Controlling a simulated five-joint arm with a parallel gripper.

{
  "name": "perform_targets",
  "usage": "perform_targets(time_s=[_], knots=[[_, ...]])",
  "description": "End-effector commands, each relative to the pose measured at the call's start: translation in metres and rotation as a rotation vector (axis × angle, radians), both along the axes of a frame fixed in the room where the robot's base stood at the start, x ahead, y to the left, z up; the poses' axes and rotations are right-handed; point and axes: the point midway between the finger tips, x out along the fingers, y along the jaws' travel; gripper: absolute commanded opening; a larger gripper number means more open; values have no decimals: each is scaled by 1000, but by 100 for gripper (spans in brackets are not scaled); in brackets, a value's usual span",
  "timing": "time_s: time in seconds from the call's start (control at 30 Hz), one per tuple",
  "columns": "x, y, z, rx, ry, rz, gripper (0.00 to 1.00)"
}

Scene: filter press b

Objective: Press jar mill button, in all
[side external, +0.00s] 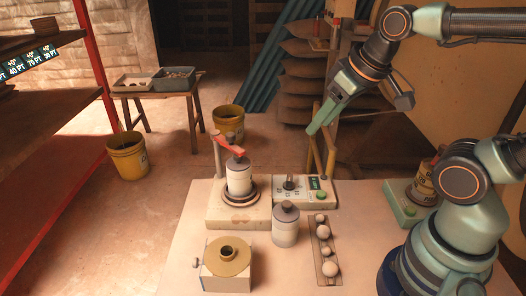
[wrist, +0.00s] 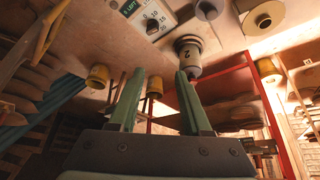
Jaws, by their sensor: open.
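A low device (side external: 400,199) with a green front panel and a round button (side external: 410,211) stands at the right of the table in the side view. My gripper (side external: 313,130) hangs in the air above the back of the table, up and left of this device, and touches nothing. In the wrist view my gripper (wrist: 158,74) has its two green fingers spread, with nothing between them. The jar mill's button cannot be made out there.
A press (side external: 232,213) with a red lever holds a pale jar. Beside it are a dial box (side external: 304,191), a grey jar (side external: 285,225), a tray of balls (side external: 328,252) and a block with a tan ring (side external: 228,270).

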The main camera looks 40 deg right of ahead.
Motion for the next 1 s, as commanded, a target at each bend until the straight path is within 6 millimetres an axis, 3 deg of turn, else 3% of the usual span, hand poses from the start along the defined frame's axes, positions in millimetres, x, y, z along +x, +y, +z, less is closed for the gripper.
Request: perform_targets(time_s=[0.03, 0.1, 1.0], knots=[[0, 0, 0, 0, 0, 0, 27], [0, 0, 0, 0, 0, 0, 0], [0, 0, 0, 0, 0, 0, 0]])
